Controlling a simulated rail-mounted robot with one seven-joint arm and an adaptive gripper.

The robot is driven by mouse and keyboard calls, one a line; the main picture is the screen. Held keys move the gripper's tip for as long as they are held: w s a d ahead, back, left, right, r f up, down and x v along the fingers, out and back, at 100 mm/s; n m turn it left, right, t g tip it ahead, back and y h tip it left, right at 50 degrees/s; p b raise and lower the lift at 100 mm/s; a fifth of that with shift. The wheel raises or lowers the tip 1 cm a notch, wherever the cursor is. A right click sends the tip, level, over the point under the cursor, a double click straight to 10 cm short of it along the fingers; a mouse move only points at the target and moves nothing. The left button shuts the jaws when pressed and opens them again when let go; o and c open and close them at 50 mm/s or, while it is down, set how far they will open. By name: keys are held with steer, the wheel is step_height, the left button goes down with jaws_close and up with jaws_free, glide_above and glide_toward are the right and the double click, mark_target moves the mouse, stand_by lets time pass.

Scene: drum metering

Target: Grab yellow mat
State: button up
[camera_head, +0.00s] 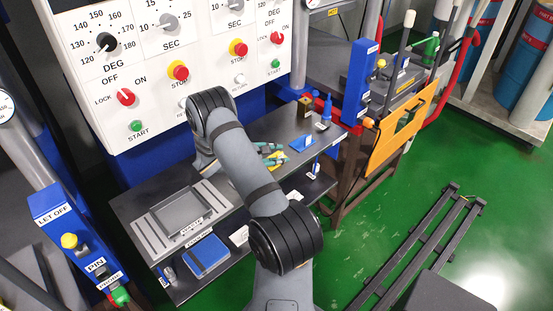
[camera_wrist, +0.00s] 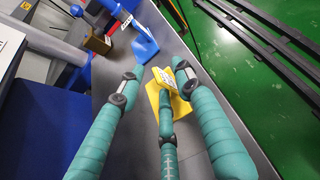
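The yellow mat (camera_wrist: 153,96) looks like a small bent yellow piece with a white label on its upper part. It lies on the dark grey shelf in the wrist view, and a bit of yellow shows in the head view (camera_head: 278,158). My gripper (camera_wrist: 160,80) has teal fingers, spread apart around the yellow piece. One finger is to its left, one reaches its right side, and the middle one covers part of its lower half. I cannot tell whether any finger touches it. In the head view my gripper (camera_head: 270,152) is partly hidden by my arm.
A blue labelled piece (camera_wrist: 145,45) stands just beyond the yellow one. A brass block (camera_head: 304,107) and a blue bottle (camera_head: 326,112) stand farther back. A grey tray (camera_head: 180,215) is at the left, with the control panel (camera_head: 170,60) behind. The shelf right of the fingers is clear.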

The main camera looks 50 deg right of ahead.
jaws_close()
stand_by(0.5)
